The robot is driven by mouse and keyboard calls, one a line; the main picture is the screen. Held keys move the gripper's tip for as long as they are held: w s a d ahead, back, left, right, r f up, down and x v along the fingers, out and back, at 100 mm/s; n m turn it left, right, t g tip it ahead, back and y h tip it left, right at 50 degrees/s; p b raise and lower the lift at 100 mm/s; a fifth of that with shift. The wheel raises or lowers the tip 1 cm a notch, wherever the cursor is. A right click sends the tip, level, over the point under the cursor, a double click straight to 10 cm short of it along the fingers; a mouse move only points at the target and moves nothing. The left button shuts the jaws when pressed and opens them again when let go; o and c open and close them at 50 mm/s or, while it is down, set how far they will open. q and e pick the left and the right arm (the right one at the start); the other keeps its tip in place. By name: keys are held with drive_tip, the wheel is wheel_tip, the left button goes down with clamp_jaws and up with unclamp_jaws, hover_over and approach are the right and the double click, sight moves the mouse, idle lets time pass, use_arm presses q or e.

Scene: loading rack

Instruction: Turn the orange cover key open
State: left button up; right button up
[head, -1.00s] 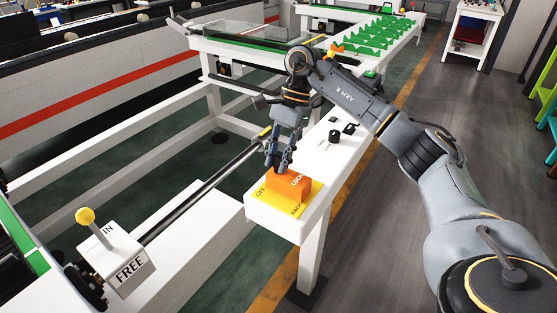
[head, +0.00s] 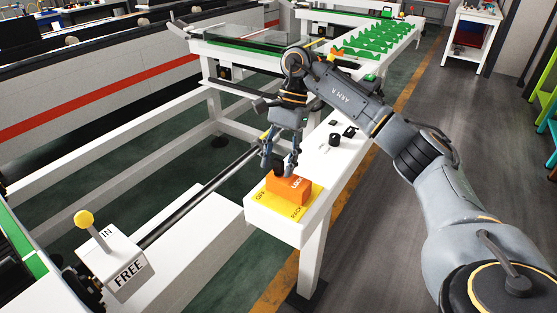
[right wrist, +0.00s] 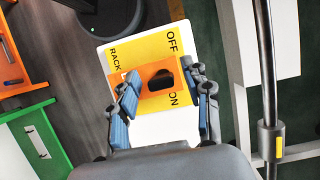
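My right gripper (head: 279,160) is just above the cover, pointing down. Its fingers (right wrist: 160,98) are spread, with the cover seen between them in the right wrist view. I cannot tell whether they touch it. My left gripper is not in view.
A black knob (head: 335,139) and switch stand farther along the white rail (head: 310,233). A white block marked IN and FREE (head: 127,271) with a yellow-tipped lever stands at lower left. A dark rod (head: 205,189) runs left of the rail.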

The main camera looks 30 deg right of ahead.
drive_tip(key=shift+r, duration=0.1)
drive_tip(key=v, duration=1.1)
drive_tip(key=shift+r, duration=0.4)
drive_tip(key=shift+d, duration=0.15)
